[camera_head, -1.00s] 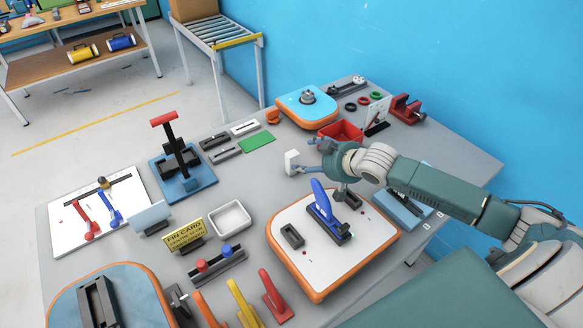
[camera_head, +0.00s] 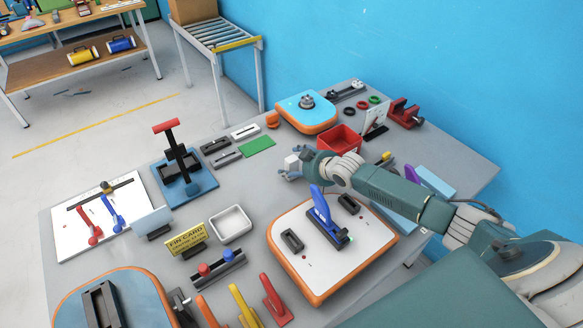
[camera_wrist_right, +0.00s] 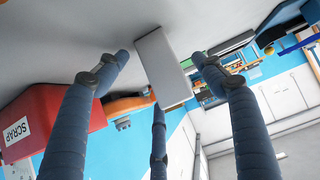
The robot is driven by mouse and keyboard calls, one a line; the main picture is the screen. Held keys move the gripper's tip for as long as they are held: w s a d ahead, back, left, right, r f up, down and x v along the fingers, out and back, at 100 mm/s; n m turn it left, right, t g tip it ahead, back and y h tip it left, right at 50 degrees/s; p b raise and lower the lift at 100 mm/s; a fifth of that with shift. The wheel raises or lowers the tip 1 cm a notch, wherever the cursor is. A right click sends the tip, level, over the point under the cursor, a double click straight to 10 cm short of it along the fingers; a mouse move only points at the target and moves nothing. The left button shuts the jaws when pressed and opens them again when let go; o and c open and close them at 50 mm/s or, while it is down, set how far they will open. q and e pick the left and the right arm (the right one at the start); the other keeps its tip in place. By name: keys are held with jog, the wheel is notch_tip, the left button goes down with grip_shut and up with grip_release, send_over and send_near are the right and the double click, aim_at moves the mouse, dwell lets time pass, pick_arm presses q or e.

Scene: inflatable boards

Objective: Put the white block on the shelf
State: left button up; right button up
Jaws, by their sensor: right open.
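The white block (camera_wrist_right: 163,65) shows in the right wrist view as a pale upright slab against the grey table surface, between the spread fingers of my right gripper (camera_wrist_right: 160,78). The fingers are open, with visible gaps on both sides of the block. In the head view the right gripper (camera_head: 290,170) is over the middle of the table, and the white block (camera_head: 291,161) is partly hidden by its fingers. A wooden shelf (camera_head: 90,72) with yellow and blue cylinders on it stands at the far left back; I cannot tell whether it is the task's shelf. My left gripper is not in view.
A red bin (camera_head: 340,138) stands just behind the right gripper; the wrist view shows it with a SCRAP label (camera_wrist_right: 15,132). A white board with orange edge (camera_head: 290,262) lies in front. A black stand with red handle (camera_head: 178,155) stands left. A roller rack (camera_head: 220,32) is behind.

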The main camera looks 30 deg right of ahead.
jog(key=shift+r, duration=0.1)
jog(key=c, duration=1.4)
